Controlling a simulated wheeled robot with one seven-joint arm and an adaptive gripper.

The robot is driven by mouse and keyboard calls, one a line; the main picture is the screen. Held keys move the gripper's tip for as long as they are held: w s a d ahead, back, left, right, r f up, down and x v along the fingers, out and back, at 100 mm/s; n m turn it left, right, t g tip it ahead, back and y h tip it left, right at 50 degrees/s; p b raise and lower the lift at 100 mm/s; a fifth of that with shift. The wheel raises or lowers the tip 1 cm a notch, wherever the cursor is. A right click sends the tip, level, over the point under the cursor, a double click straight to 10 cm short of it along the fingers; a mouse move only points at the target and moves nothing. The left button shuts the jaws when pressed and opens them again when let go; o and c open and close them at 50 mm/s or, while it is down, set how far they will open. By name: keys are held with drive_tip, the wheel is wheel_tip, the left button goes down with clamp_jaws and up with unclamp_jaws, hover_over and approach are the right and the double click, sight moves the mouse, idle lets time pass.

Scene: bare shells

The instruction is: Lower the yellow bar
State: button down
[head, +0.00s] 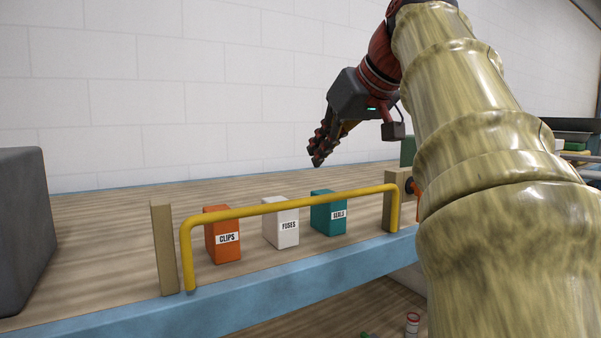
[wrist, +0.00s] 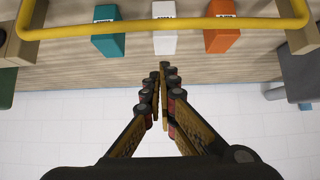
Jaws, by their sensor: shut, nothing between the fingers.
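The yellow bar (head: 285,203) is a U-shaped rail standing raised at the front of the wooden shelf, between two wooden posts. It crosses in front of the boxes. It also spans the top of the wrist view (wrist: 160,30). My gripper (head: 317,163) is above and behind the bar, over the shelf, apart from it and pointing down. In the wrist view my gripper (wrist: 164,72) has its fingertips together, with nothing between them, below the white box in the picture.
An orange CLIPS box (head: 223,235), a white FUSES box (head: 281,224) and a teal SEALS box (head: 328,214) stand behind the bar. Wooden posts (head: 164,250) (head: 391,200) flank it. A dark grey block (head: 22,230) is at left.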

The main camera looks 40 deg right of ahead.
drive_tip(key=w+f, duration=0.1)
drive_tip(key=f, duration=0.1)
drive_tip(key=w+f+p, duration=0.1)
drive_tip(key=f, duration=0.1)
drive_tip(key=w+f, duration=0.1)
drive_tip(key=f, duration=0.1)
drive_tip(key=shift+d+f, duration=0.3)
drive_tip(key=shift+f, duration=0.1)
drive_tip(key=shift+w+f, duration=0.1)
idle(0.3)
drive_tip(key=shift+a+f+b, duration=0.1)
drive_tip(key=shift+b, duration=0.2)
